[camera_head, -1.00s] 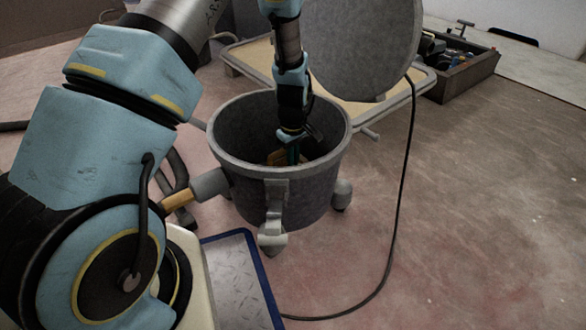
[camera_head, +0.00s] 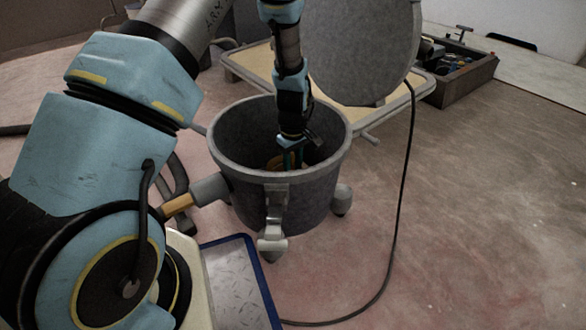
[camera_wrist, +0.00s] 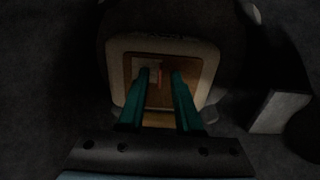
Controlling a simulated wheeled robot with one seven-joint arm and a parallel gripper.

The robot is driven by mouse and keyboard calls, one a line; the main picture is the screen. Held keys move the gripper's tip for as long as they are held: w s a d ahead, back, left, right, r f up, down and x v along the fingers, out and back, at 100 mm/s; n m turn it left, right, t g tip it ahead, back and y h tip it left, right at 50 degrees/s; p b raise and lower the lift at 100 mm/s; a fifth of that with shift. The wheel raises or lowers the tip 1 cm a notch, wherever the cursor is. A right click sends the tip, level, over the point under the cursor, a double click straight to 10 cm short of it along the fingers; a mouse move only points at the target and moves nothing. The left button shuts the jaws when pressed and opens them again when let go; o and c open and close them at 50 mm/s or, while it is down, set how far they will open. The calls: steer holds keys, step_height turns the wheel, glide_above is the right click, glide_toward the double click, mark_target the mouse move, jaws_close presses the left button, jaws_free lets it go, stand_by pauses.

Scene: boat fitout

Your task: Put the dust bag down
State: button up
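The dust bag (camera_wrist: 204,52) shows in the wrist view as a pale, rounded square with a brown collar. It is inside the grey canister (camera_head: 218,160); in the head view only a bit of brown (camera_head: 275,163) shows beside my fingers. My gripper (camera_wrist: 161,75) points down into the canister, its two teal fingers apart over the collar. A narrow orange-red strip shows between the tips, with space beside it. The fingers also show in the head view (camera_head: 291,160). The bag's underside and the canister floor under it are hidden.
The canister's round lid (camera_head: 362,50) stands tilted up behind it. A black cable (camera_head: 402,200) hangs from it to the floor. A pale-topped platform (camera_head: 250,62) and an open tool box (camera_head: 465,75) stand behind. A latch (camera_head: 275,215) juts from the canister's front.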

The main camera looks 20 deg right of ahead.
step_height(320, 180, up, 12)
steer(key=p, duration=0.6)
steer(key=w+a+r+m, duration=0.2)
steer(key=a+r, duration=0.9)
steer(key=a, duration=0.5)
steer(key=s+a+r+m, duration=0.1)
steer(key=s+a+r, duration=0.2)
steer(key=a, duration=0.4)
steer(key=s+a+r+m+t, duration=0.1)
steer(key=s+a+r, duration=0.2)
steer(key=s+a, duration=0.2)
steer(key=shift+s+a+r+t, duration=0.15)
steer(key=shift+a+r+t, duration=0.15)
steer(key=shift+a, duration=0.9)
step_height(320, 180, up, 45)
steer(key=p, duration=4.5)
steer(key=shift+c, duration=0.2)
